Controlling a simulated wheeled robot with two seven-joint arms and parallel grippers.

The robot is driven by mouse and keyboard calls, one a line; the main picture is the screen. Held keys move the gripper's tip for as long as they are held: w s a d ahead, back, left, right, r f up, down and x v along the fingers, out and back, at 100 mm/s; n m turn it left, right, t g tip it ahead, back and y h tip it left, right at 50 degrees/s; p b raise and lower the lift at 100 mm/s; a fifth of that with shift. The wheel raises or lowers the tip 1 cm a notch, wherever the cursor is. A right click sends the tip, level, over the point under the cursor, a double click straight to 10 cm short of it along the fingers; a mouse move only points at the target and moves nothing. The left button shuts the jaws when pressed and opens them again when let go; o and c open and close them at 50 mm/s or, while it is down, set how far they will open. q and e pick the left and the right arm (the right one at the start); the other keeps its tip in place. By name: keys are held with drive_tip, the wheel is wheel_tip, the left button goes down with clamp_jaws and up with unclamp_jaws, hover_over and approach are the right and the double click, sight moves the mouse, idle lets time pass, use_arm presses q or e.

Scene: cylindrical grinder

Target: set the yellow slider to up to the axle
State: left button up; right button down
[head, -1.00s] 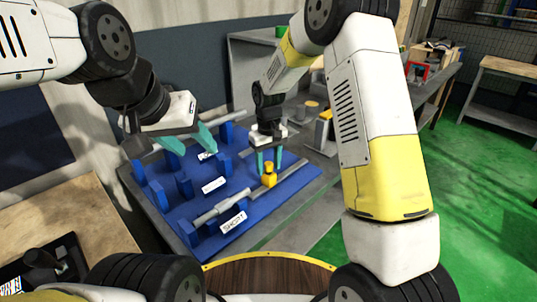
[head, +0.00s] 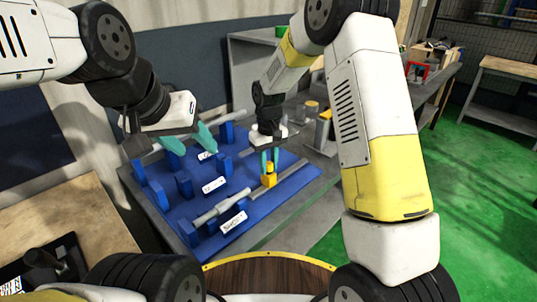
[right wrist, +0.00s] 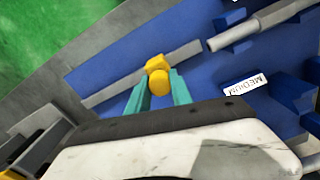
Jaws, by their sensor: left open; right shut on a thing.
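The yellow slider (head: 269,181) sits on a grey rail (head: 296,174) along the near right side of the blue board. My right gripper (head: 270,162) points down and is shut on the slider's knob. In the right wrist view its teal fingers (right wrist: 160,92) flank the round yellow knob, with the slider body (right wrist: 157,63) behind. The grey stepped axle (head: 222,206) lies across blue supports in the nearest row. Its thin end (right wrist: 213,44) is apart from the slider, with a gap between them. My left gripper (head: 171,145) is open and empty above the board's far left part.
The blue board (head: 290,205) holds several blue supports and white labels, one reading MEDIUM (right wrist: 246,84). Another grey axle (head: 238,115) lies at the far side. Grey cylinders and a yellow-edged block (head: 322,130) stand behind my right gripper. A wooden table (head: 75,225) is at left.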

idle(0.8)
drive_tip(key=s+a, duration=0.5)
drive_tip(key=shift+s+a, duration=0.15)
drive_tip(key=shift+s, duration=0.05)
drive_tip(key=c, duration=1.1)
unclamp_jaws()
drive_tip(key=shift+a, duration=0.1)
drive_tip(key=shift+c, duration=0.2)
drive_tip(key=shift+r, duration=0.1)
wheel_tip(320, 180, up, 8)
